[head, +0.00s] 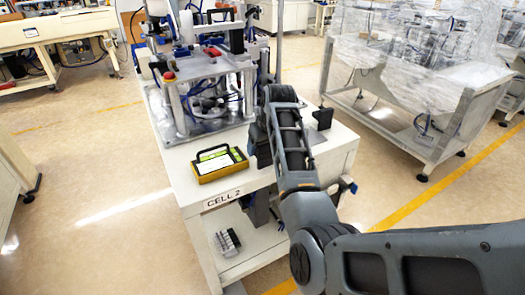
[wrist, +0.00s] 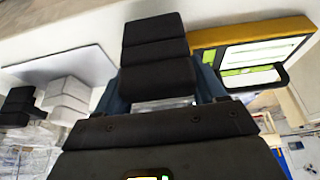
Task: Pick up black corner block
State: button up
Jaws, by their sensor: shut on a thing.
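A black block (wrist: 155,55) with a stepped, banded face sits between the two blue-grey fingers of my gripper (wrist: 165,90) in the wrist view. The fingers are shut on it, one on each side. In the head view my gripper (head: 260,150) is over the front of the white table, just right of a yellow-framed case; the arm hides much of it. I cannot tell whether the held block touches the table. Another black block (head: 322,118) stands near the table's right edge; a dark block (wrist: 18,100) also shows at the left of the wrist view.
The yellow-framed case (head: 218,162) with a black handle lies left of my gripper. A metal feeder machine (head: 205,90) fills the back of the table (head: 190,190). Grey blocks (head: 228,242) sit on the lower shelf. A plastic-wrapped bench (head: 410,135) stands to the right.

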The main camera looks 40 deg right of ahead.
jog(key=shift+w+r, duration=0.1)
jog(key=shift+r, duration=0.85)
jog(key=s+d+r+b, duration=0.1)
jog(key=s+d+r, duration=0.6)
jog(key=s+d, duration=0.1)
jog(key=shift+s+r, duration=0.15)
jog(key=shift+s, duration=0.2)
